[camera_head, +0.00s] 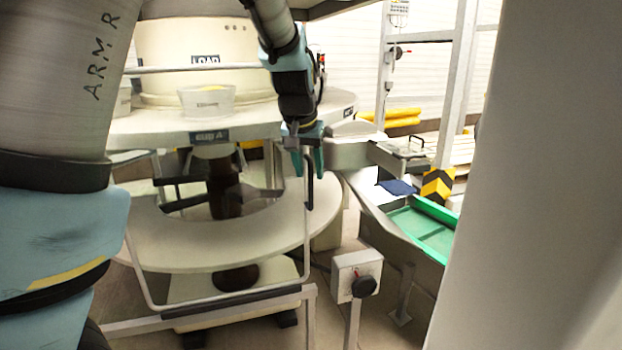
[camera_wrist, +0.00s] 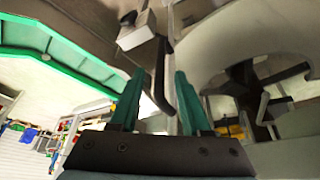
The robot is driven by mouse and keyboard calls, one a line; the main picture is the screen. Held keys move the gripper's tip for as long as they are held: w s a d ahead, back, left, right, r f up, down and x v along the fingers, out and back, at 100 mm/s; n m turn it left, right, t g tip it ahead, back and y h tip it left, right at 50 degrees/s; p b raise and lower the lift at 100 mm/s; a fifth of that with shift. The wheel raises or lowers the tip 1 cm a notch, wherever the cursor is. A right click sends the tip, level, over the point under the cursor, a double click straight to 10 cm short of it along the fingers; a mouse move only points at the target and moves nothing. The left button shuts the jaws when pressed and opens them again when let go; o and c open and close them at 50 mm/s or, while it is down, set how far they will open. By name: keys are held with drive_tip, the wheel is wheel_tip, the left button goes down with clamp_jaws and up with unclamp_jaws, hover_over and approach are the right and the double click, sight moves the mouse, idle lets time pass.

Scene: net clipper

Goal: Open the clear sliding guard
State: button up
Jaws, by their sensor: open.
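The clear sliding guard (camera_head: 152,291) shows as a thin pale tubular frame in front of the round machine's lower disc; its clear pane is hard to make out. A black upright handle (camera_head: 310,193) stands at the guard's right side. My gripper (camera_head: 308,172) is open at that handle, fingers pointing down. In the wrist view, the teal fingers of my gripper (camera_wrist: 159,74) stand apart, with the black curved handle (camera_wrist: 157,85) appearing between them. I cannot tell whether either finger touches it.
The round cream machine (camera_head: 190,45) with an upper table (camera_head: 130,128) stands behind the guard. A grey post box with a black knob (camera_head: 364,286) stands low at right. A green-lined chute (camera_head: 425,235) and a yellow-black striped block (camera_head: 437,186) lie further right.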

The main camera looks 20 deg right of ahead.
sight(310, 176)
drive_tip(key=shift+p+x, duration=0.35)
drive_tip(key=shift+x, duration=2)
clamp_jaws()
